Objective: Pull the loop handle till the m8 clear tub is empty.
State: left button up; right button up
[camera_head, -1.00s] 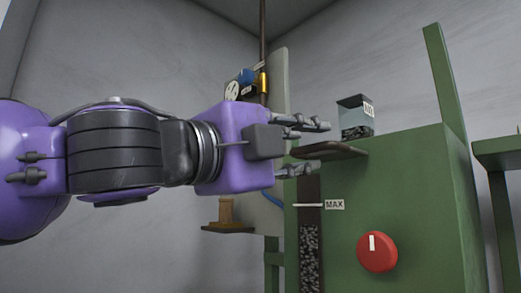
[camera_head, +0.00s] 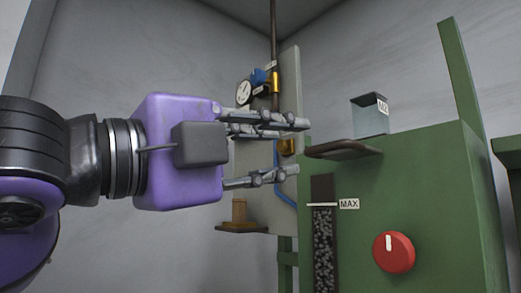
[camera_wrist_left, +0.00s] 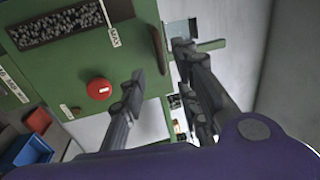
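The clear tub (camera_head: 370,118) stands on top of the green machine in the head view. Its label is too small to read surely, and no dark pieces show in it. The brown loop handle (camera_head: 343,149) sticks out at the machine's upper left edge, below the tub. It also shows in the left wrist view (camera_wrist_left: 158,48). My left gripper (camera_head: 303,148) is open and empty, its fingertips just left of the handle and apart from it. My right gripper is not in view.
The green machine (camera_head: 430,190) has a red knob (camera_head: 393,251) and a window of dark pieces (camera_head: 323,250), heaped to about the MAX line (camera_head: 322,204). A gauge (camera_head: 244,92) and blue hose (camera_head: 284,192) are behind my gripper. Blue bins (camera_wrist_left: 32,152) show in the wrist view.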

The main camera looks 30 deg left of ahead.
pick_arm(q)
jog(key=shift+v, duration=1.15)
